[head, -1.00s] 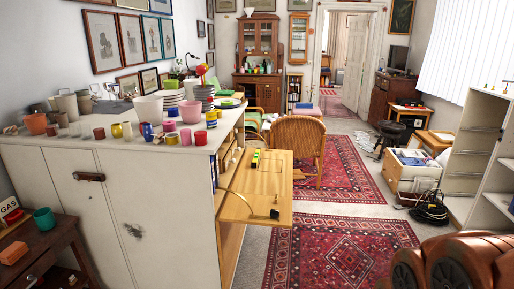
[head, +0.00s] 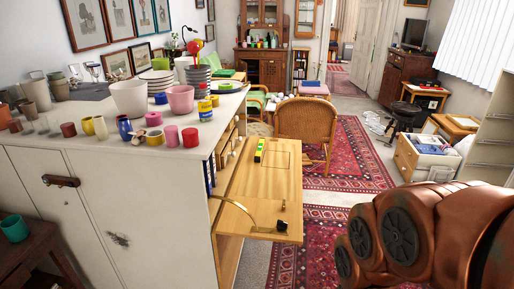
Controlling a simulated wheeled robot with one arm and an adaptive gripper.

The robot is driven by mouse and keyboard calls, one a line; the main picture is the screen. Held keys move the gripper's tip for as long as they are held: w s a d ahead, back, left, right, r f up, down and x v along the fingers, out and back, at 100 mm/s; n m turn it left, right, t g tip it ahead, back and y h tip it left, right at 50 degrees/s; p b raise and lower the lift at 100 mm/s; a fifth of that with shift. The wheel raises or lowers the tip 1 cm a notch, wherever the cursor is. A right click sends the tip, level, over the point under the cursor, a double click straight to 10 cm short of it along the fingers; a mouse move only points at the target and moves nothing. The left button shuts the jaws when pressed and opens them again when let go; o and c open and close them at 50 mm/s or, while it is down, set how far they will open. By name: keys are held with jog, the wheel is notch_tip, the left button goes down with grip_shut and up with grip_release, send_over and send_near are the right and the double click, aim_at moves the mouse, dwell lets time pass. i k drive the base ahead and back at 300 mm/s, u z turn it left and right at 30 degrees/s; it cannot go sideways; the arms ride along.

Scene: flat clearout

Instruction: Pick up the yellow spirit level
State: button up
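The yellow spirit level (head: 260,150) is a small yellow-green bar on the fold-down wooden flap (head: 255,190) of the white cabinet. It lies near the flap's back edge, by the cabinet side, and nothing covers it. A part of my copper-coloured arm fills the lower right of the head view. My gripper's fingers do not show.
The white cabinet (head: 140,200) stands at the left, its top crowded with pots, cups and plates. A wicker chair (head: 305,125) stands close behind the flap. A red rug (head: 312,225) covers floor right of the flap. An open drawer box (head: 425,155) stands at the right.

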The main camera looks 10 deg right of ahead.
aim_at(257, 158)
jog(key=z, duration=0.85)
jog(key=i, duration=3.05)
jog(key=u, duration=3.9)
